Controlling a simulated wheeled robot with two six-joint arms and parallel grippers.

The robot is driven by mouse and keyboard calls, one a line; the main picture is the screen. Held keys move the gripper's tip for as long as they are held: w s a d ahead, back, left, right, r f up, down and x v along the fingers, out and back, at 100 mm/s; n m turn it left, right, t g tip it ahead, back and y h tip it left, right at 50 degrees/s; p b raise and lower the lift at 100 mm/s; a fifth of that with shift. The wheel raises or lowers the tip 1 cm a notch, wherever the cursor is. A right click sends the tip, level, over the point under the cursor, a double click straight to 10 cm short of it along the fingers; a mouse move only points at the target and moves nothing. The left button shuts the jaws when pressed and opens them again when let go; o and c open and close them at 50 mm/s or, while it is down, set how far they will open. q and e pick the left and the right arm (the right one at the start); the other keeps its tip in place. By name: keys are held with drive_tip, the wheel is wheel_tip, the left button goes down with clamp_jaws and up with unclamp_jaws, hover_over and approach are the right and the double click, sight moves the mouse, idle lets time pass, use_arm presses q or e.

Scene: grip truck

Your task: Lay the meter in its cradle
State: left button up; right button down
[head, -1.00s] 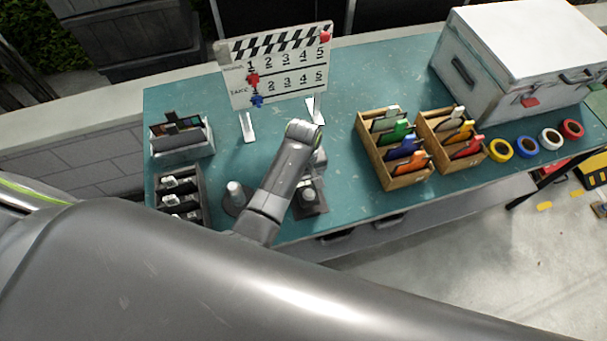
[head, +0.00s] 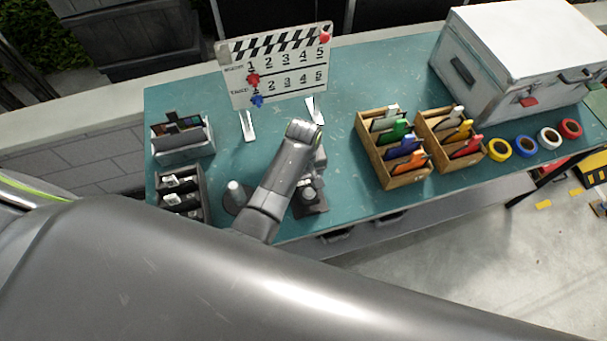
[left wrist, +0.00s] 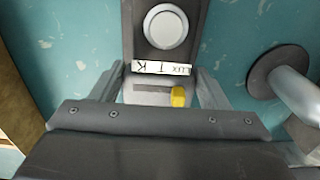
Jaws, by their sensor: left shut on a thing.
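My left gripper (left wrist: 163,92) is shut on the meter, with one finger on each side of it. In the left wrist view the meter (left wrist: 166,50) has a dark body, a white round disc, a "LUX" label and, between the fingers, a grey part with a yellow knob. In the head view the meter (head: 308,194) shows as a pale dome at the front of the table, beside my left forearm. A dark base shows around it there; I cannot tell whether this is the cradle or whether they touch. My left fingertips are hidden in the head view. My right gripper is out of view.
A grey cylinder on a round dark base (head: 235,194) stands close by to the left. A dark rack (head: 204,190) and a grey box (head: 183,148) are farther left. A clapperboard (head: 278,65) stands behind. Wooden boxes (head: 377,160) are right. The teal table (head: 345,205) is clear between.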

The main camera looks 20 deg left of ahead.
sight(304, 178)
use_arm(q)
drive_tip(key=shift+f, duration=0.1)
idle(0.3)
drive_tip(key=shift+f, duration=0.45)
drive_tip(key=shift+f, duration=0.2)
idle(0.4)
drive_tip(key=shift+f+b, duration=0.6)
drive_tip(key=shift+f, duration=0.15)
drive_tip(key=o, duration=1.3)
drive_tip(key=shift+c, duration=0.2)
